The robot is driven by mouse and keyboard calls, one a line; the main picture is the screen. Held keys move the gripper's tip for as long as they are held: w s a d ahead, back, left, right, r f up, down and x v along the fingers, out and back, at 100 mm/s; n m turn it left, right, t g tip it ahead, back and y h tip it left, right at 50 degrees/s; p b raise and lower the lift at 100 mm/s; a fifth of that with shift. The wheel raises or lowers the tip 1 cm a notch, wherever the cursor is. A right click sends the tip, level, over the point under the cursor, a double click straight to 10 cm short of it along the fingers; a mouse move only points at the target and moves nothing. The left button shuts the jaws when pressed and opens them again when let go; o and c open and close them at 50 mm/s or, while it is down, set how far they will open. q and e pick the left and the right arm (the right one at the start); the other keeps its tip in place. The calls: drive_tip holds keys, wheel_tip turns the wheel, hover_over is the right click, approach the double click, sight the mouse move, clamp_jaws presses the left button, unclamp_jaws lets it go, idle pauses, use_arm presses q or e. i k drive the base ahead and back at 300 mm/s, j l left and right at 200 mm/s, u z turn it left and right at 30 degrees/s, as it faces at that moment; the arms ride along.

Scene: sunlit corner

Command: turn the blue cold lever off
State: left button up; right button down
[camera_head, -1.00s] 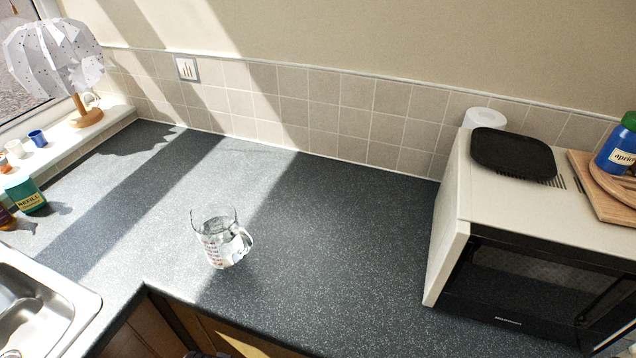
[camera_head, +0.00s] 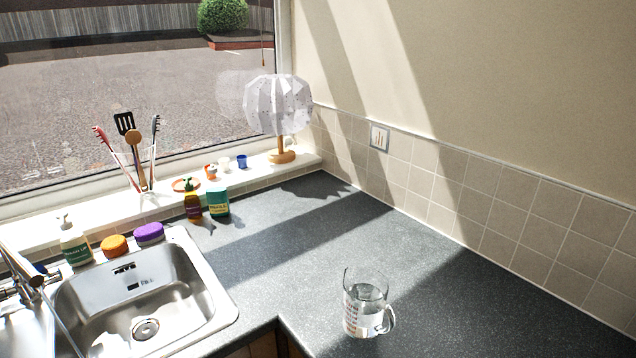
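The chrome tap (camera_head: 24,272) stands at the far left edge of the head view, behind and left of the sink. A small blue mark (camera_head: 42,268) shows on it and appears to belong to the cold lever. The tap is partly cut off by the frame, and I cannot tell the lever's position. No running water is visible in the sink basin (camera_head: 190,300). Neither of my grippers is in view.
A glass measuring jug (camera_head: 364,305) stands on the dark worktop right of the sink. A soap bottle (camera_head: 74,243), an orange sponge (camera_head: 114,245) and a purple sponge (camera_head: 149,233) sit behind the sink. Utensils and a lamp (camera_head: 279,108) stand on the sill.

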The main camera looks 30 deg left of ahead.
sight(54, 276)
drive_tip(key=k+j+u, duration=0.1)
drive_tip(key=k+u, duration=0.15)
drive_tip(key=k, duration=0.2)
drive_tip(key=u, duration=2)
drive_tip(key=i+l+u, duration=0.15)
drive_tip(key=u, duration=0.25)
drive_tip(key=i+l+u, duration=0.1)
drive_tip(key=l+u, duration=0.25)
drive_tip(key=i+l+u, duration=0.1)
drive_tip(key=l+u, duration=0.3)
